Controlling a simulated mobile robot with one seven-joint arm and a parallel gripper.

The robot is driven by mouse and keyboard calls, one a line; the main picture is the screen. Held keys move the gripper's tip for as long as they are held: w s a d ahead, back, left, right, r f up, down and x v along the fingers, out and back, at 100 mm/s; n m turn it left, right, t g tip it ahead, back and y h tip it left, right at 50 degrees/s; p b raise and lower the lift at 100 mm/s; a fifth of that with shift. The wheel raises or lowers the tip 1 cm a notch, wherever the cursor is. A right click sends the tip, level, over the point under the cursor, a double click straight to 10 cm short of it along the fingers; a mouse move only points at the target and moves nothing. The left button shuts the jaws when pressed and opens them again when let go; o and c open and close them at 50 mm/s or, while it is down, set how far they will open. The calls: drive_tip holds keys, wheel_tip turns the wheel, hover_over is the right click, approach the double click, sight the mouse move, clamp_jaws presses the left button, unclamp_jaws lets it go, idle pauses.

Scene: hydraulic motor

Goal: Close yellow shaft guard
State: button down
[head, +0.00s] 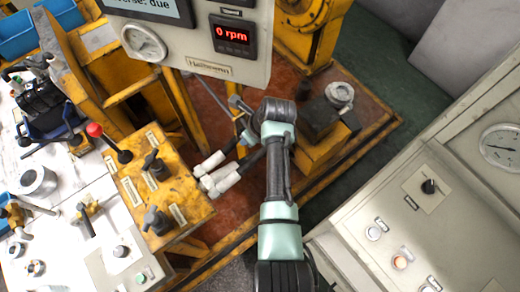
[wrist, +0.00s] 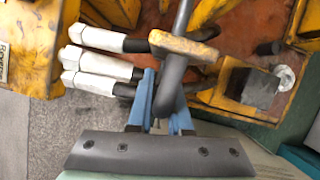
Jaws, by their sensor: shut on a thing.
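In the wrist view, the blue fingers of my gripper (wrist: 162,112) are closed around the lower end of a dark grey bar (wrist: 172,88). The bar runs up to a narrow, worn yellow piece (wrist: 184,46). This piece may be an edge of the yellow shaft guard, but I cannot tell for certain. In the head view, my arm reaches up past the white-sleeved hose ends, and my wrist hides most of the grasp. The guard is not clearly visible there, so I cannot tell how far it is open.
White-sleeved hose ends (head: 219,175) lie left of my arm, beside a yellow lever box (head: 160,190). A panel reading 0 rpm (head: 232,35) hangs above. A yellow block (head: 325,140) stands to the right. A grey control cabinet (head: 440,215) fills the lower right.

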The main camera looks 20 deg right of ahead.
drive_tip(key=shift+w+a+r, duration=0.1)
drive_tip(key=shift+w+r, duration=0.05)
drive_tip(key=shift+w, duration=0.05)
drive_tip(key=c, duration=0.8)
unclamp_jaws()
drive_tip(key=shift+w, duration=0.1)
drive_tip(key=shift+c, duration=0.2)
drive_tip(key=v, duration=1.2)
drive_tip(key=shift+r+b, duration=0.35)
